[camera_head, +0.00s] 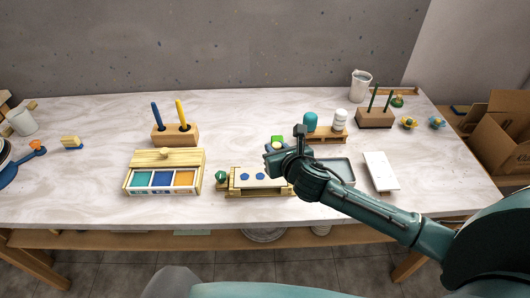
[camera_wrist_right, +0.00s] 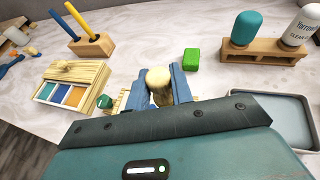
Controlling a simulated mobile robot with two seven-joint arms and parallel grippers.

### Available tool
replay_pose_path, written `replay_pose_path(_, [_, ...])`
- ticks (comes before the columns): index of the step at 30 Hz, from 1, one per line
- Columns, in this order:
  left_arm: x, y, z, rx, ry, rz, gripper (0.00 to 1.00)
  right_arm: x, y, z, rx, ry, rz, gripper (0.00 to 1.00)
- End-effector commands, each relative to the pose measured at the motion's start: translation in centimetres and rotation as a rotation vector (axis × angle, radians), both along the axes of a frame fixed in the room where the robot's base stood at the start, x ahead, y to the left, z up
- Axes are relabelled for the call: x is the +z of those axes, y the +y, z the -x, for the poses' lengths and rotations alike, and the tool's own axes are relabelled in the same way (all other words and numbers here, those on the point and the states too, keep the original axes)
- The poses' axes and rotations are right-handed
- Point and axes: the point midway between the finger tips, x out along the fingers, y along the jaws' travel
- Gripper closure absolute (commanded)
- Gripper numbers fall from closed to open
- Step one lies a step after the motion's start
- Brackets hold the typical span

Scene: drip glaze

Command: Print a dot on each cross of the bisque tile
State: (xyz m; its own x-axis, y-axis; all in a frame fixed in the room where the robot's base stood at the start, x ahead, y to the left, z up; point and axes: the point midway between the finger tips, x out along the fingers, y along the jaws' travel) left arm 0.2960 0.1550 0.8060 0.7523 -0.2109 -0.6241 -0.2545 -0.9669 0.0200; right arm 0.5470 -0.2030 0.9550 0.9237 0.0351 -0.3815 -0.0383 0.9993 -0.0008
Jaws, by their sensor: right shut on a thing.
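The bisque tile (camera_head: 252,186) lies in a wooden holder (camera_head: 233,193) in the head view, with two blue dots visible on its left part. Its right part is hidden behind my right gripper (camera_head: 275,150), so I cannot see what is printed there. My right gripper is shut on a pale wooden-topped dabber (camera_wrist_right: 158,77), upright between its blue fingers in the right wrist view. The dabber's lower end is hidden, so I cannot tell whether it touches the tile. A wooden box of teal, blue and orange pads (camera_head: 163,194) stands left of the tile. My left gripper is not in view.
A green block (camera_head: 278,140) lies behind the tile. A grey tray (camera_head: 345,170) and white slab (camera_head: 381,172) lie to the right. A rack with two bottles (camera_head: 327,137) and a block with blue and yellow sticks (camera_head: 175,135) stand behind. The front left table is clear.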

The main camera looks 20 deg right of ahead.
Motion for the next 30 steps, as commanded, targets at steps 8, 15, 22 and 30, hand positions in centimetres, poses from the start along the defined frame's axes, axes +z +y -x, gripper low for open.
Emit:
replay_pose_path(8, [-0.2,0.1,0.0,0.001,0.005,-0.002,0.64,-1.2,-0.2,0.1,0.0,0.001,-0.003,1.0])
replay_pose_path(15, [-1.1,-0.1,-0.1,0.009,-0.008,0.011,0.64,-4.2,-0.2,0.1,0.001,0.002,-0.001,1.0])
replay_pose_path(22, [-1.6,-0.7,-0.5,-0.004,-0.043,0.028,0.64,-6.0,-0.2,0.1,0.001,0.0,-0.003,1.0])
replay_pose_path(30, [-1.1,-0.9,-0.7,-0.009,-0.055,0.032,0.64,-5.9,-0.2,0.1,0.001,0.001,-0.002,1.0])
